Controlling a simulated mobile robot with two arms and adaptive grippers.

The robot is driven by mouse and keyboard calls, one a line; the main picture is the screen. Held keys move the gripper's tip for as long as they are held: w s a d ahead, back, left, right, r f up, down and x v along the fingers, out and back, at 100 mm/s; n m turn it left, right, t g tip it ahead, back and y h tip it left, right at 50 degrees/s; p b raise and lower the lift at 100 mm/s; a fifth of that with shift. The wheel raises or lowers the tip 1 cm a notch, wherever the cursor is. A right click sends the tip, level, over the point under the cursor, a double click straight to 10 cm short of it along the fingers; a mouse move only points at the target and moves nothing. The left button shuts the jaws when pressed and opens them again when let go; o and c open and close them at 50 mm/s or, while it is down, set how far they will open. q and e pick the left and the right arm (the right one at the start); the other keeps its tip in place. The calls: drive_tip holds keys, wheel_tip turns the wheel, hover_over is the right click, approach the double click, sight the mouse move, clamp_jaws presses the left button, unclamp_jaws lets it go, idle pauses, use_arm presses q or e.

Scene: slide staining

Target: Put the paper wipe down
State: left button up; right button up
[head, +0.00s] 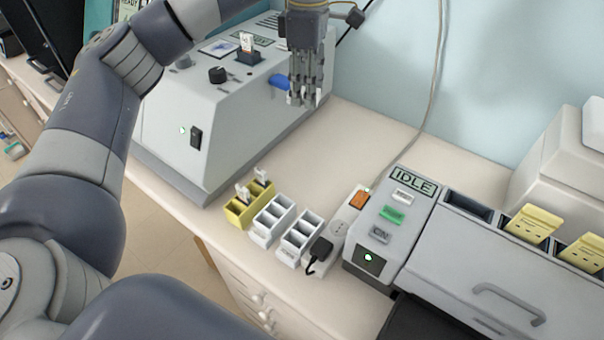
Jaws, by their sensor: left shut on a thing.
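My left gripper (305,98) hangs fingers-down at the top middle, in front of the right end of the large grey machine. Its fingers are closed together on the paper wipe, of which only a small pale bit (294,98) seems to show at the fingertips. The fingers hide most of it. The gripper appears to be above the counter, though its exact height is hard to judge. My right gripper is out of view.
A large grey machine (165,150) stands at the left. A yellow rack (238,214) with slides, white racks (262,236), a power strip (341,228) and a stainer reading IDLE (385,262) line the front. The counter (345,130) behind them is clear.

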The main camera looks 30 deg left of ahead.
use_arm(q)
drive_tip(key=r+n, duration=0.1)
drive_tip(key=n, duration=0.1)
drive_tip(key=w+a+r+n, duration=0.1)
drive_tip(key=r+n, duration=0.1)
drive_tip(key=shift+w+a+r, duration=0.15)
drive_tip(key=shift+w, duration=0.05)
drive_tip(key=shift+w+r, duration=0.1)
drive_tip(key=shift+r, duration=0.1)
drive_tip(key=shift+a+n, duration=0.1)
drive_tip(key=shift+n, duration=0.3)
wheel_tip(320, 180, down, 14)
drive_tip(key=b, duration=0.2)
drive_tip(key=p, duration=0.2)
hover_over(303, 173)
wheel_tip(303, 173, down, 9)
drive_tip(key=shift+r, duration=0.2)
wheel_tip(303, 173, down, 5)
drive_tip(key=shift+w+f+p, duration=0.1)
drive_tip(key=shift+p, duration=0.65)
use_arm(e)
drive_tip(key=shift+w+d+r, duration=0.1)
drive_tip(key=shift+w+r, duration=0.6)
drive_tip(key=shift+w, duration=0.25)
